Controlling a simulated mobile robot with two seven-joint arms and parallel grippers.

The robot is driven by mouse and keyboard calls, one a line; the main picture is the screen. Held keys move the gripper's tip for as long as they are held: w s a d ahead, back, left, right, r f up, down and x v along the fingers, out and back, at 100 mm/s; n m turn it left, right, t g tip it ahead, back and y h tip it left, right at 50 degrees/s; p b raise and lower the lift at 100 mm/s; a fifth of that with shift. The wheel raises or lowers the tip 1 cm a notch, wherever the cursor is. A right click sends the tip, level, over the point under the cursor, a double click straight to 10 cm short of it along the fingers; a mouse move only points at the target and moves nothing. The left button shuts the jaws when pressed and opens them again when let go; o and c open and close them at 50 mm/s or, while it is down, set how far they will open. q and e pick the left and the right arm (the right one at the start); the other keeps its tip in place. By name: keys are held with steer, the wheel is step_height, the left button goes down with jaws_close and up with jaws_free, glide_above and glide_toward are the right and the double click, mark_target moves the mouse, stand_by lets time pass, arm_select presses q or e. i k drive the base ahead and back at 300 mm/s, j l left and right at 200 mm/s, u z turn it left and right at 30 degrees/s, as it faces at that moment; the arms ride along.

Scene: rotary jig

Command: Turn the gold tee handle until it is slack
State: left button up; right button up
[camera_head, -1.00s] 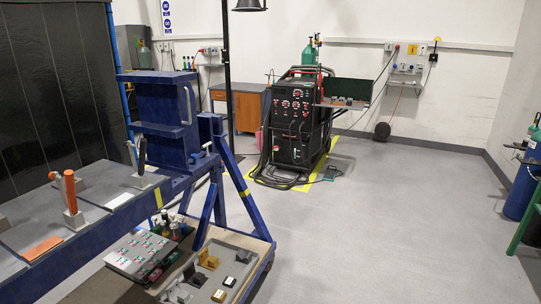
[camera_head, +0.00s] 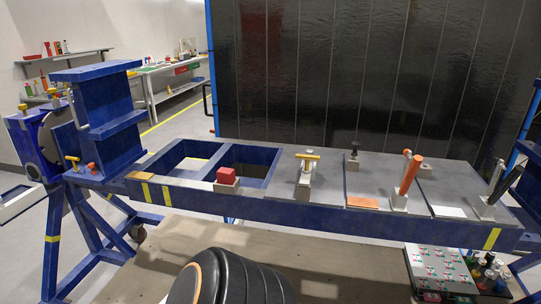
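A gold tee handle (camera_head: 307,156) tops a grey clamp-like fitting (camera_head: 304,180) near the middle of the jig's blue bench (camera_head: 340,208). A smaller gold tee-shaped handle (camera_head: 72,159) sits at the left end, by the blue upright and the round rotary part (camera_head: 53,145). I cannot tell from here whether either is tight or slack. Neither of my grippers is in view, so nothing is seen touching the handles.
A red block (camera_head: 226,175) sits left of the middle handle, beside two rectangular openings. An orange-handled clamp (camera_head: 410,175) and a black-handled one (camera_head: 497,190) stand to the right. A dark screen (camera_head: 360,70) stands behind. A tray of small parts (camera_head: 440,275) lies lower right.

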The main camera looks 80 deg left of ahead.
mark_target(306, 170)
steer(key=u, duration=1.5)
